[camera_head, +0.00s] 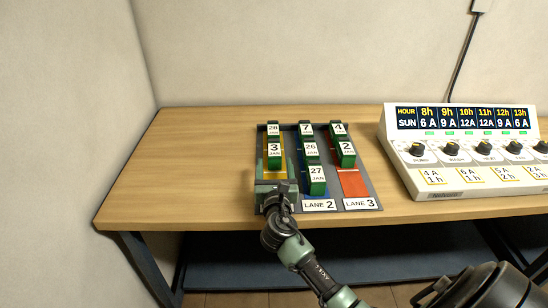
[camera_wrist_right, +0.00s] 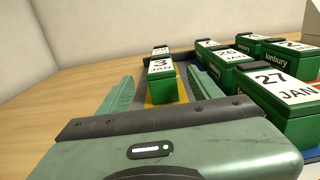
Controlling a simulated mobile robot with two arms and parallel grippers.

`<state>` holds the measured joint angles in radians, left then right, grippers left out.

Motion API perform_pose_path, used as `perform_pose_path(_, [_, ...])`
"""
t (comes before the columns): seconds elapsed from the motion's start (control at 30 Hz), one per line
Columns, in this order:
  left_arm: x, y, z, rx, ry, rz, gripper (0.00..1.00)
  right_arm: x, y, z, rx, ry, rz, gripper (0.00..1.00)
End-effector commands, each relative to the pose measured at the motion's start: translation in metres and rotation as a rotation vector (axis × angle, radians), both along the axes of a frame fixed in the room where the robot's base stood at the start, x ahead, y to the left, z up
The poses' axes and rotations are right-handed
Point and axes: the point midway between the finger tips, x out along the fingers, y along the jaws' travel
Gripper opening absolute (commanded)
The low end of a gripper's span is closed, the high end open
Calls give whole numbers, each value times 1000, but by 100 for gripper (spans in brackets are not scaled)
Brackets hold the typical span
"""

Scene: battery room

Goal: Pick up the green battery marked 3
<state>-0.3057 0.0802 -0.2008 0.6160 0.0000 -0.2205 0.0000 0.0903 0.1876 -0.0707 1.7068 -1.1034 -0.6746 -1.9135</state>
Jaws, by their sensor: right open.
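The green battery marked 3 JAN (camera_head: 275,156) stands upright in the left, yellow lane of the grey tray (camera_head: 373,190), in front of the battery marked 28 (camera_head: 273,130). My right gripper (camera_head: 273,172) is at the front of that lane, just in front of battery 3. In the right wrist view battery 3 (camera_wrist_right: 161,82) lies ahead between the two open green fingers of my right gripper (camera_wrist_right: 162,92). The gap between the fingers is empty, and whether they reach the battery's sides is unclear. The left gripper is out of view.
The middle lane holds batteries 7 (camera_head: 306,130), 26 (camera_head: 311,150) and 27 (camera_head: 317,180), close to the right of my gripper. The right lane holds batteries 4 (camera_head: 338,130) and 2 (camera_head: 346,150). A white charger panel (camera_head: 460,150) stands at right. The wooden table (camera_head: 190,160) is clear at left.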

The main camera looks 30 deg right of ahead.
Motion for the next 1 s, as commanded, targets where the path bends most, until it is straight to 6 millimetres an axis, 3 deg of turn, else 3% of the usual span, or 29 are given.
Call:
perform_pose_path(0.53, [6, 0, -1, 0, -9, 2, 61, 57, -37, -3, 3, -2, -2, 65])
perform_pose_path(0.87, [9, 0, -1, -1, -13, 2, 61, 65, -41, -3, 2, -1, 0, 65])
perform_pose_path(1.0, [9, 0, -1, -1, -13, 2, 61, 65, -41, -3, 2, -1, -1, 28])
